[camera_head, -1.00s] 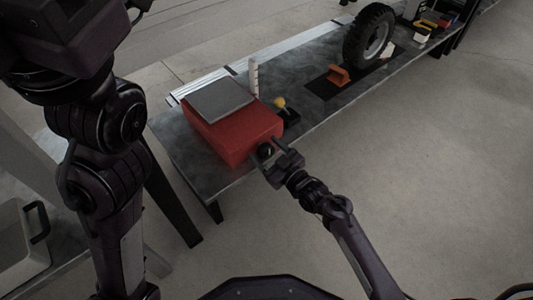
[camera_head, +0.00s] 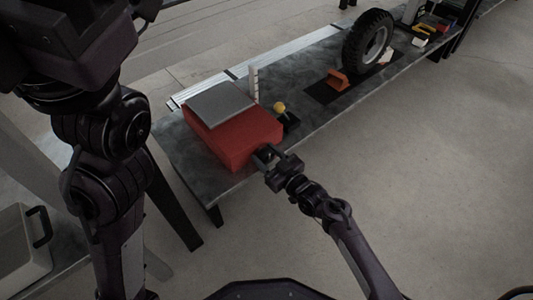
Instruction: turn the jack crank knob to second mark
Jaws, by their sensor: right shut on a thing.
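The red jack box (camera_head: 235,143) with a grey plate (camera_head: 218,103) on top sits at the near left end of the dark workbench. My right gripper (camera_head: 268,154) is at the box's front face, shut on the dark crank knob. The knob is mostly hidden between the fingers, so its turn angle cannot be read. A white upright post (camera_head: 254,80) with small marks stands behind the box. My left arm fills the left side of the view, and its gripper is not in view.
A yellow ball knob (camera_head: 280,107) on a black base stands just right of the box. Farther along the bench (camera_head: 317,118) are an orange block (camera_head: 338,80), a wheel (camera_head: 368,42) and several small items. A pale bin (camera_head: 22,247) is at lower left. The floor at right is clear.

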